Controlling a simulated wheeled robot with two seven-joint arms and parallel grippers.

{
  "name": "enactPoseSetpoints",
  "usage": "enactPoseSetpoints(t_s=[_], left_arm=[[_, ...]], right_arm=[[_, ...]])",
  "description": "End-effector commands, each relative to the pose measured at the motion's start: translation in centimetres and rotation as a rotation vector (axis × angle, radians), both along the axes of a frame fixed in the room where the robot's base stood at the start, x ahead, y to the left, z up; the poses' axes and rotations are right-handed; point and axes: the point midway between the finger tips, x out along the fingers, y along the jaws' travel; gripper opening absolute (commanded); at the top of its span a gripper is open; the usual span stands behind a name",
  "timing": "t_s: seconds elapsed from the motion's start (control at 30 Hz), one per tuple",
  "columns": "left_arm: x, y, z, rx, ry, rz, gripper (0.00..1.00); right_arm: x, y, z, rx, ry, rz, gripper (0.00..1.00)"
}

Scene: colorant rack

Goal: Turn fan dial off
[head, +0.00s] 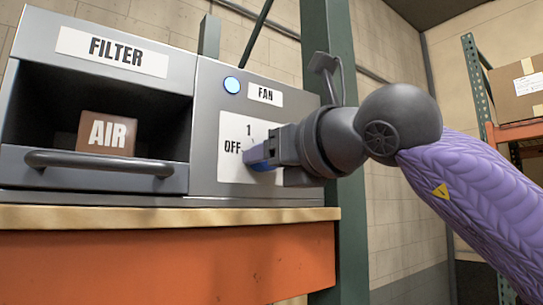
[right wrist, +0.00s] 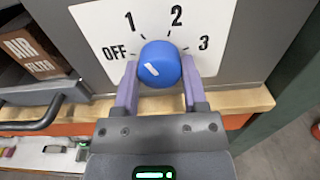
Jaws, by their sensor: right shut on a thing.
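The fan dial (right wrist: 160,62) is a round blue knob with a short white mark on its lower left face. It sits on a white plate (right wrist: 100,25) marked OFF, 1, 2 and 3. My right gripper (right wrist: 158,85) has its two purple fingers shut on the dial, one on each side. In the head view, my right gripper (head: 262,155) reaches the fan panel from the right and hides the dial and part of the plate. My left gripper is in neither view.
The fan panel has a lit blue button (head: 232,85) beside the FAN label (head: 265,95). To its left, the FILTER drawer has a grey handle (head: 100,163) and holds a brown AIR box (head: 107,133). A green post (head: 340,240) stands close to the right.

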Motion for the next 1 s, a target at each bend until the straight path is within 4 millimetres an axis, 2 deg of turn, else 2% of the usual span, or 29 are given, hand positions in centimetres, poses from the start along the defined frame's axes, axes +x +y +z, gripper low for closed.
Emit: enactPoseSetpoints(t_s=[0.03, 0.07, 0.1, 0.47, 1.0], left_arm=[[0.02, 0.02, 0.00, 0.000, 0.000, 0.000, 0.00], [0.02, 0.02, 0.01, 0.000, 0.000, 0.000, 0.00], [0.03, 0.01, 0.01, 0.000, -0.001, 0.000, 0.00], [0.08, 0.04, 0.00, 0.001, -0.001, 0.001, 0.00], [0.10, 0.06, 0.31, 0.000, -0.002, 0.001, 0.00]], right_arm=[[-0.02, -0.01, 0.03, 0.000, 0.000, 0.000, 0.08], [-0.01, -0.02, 0.03, 0.000, 0.000, 0.000, 0.01], [-0.02, -0.01, 0.03, 0.001, -0.001, 0.000, 0.00], [-0.02, -0.04, 0.06, -0.065, -0.048, 0.000, 0.00], [0.04, -0.13, 0.16, -0.433, -0.317, -0.001, 0.00]])
